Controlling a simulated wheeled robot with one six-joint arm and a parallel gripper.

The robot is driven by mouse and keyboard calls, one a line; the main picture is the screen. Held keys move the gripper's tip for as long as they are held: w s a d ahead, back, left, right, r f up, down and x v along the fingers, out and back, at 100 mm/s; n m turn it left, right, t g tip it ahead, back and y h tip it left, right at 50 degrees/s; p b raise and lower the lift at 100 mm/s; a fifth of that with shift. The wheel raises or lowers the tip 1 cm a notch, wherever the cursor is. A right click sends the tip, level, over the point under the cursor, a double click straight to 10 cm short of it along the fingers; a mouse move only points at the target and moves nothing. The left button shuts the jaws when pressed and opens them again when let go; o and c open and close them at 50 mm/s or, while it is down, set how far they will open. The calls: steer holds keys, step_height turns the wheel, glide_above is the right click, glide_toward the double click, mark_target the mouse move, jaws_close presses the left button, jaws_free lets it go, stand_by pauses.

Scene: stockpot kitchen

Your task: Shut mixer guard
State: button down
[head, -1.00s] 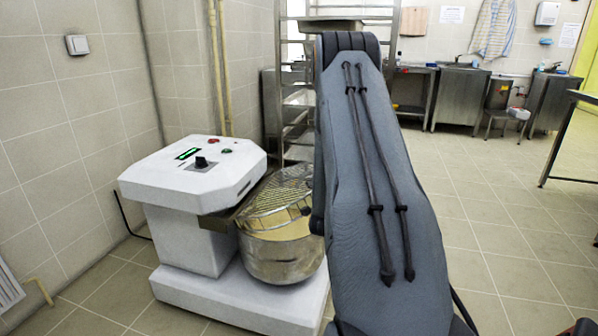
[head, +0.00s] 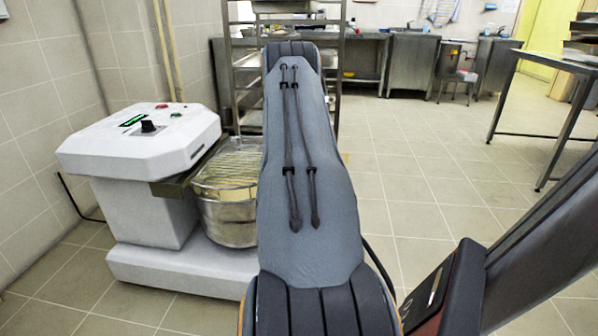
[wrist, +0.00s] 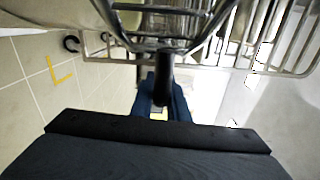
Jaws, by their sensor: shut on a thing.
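The white mixer (head: 140,140) stands at the left in the head view, with a steel bowl (head: 228,218) on its right side. The wire guard (head: 232,165) lies across the top of the bowl; its right part is hidden behind my arm, so I cannot tell whether it sits fully down. In the wrist view the guard's wires (wrist: 265,62) cross the top of the picture. My gripper (wrist: 165,98) is shut on a dark handle (wrist: 164,72) at the guard's edge. The gripper is hidden in the head view.
A steel rack (head: 245,75) stands behind the mixer, close to my arm. A steel table (head: 560,68) stands at the right. Sinks and counters (head: 412,60) line the back wall. The tiled floor (head: 420,190) between is clear.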

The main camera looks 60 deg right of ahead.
steer(key=shift+a+f, duration=0.1)
steer(key=shift+f, duration=0.25)
steer(key=c, duration=1.7)
jaws_free()
steer(key=shift+f, duration=0.1)
steer(key=p+v, duration=0.1)
steer(key=v, duration=0.6)
steer(key=shift+s+a, duration=0.2)
steer(key=shift+a, duration=0.1)
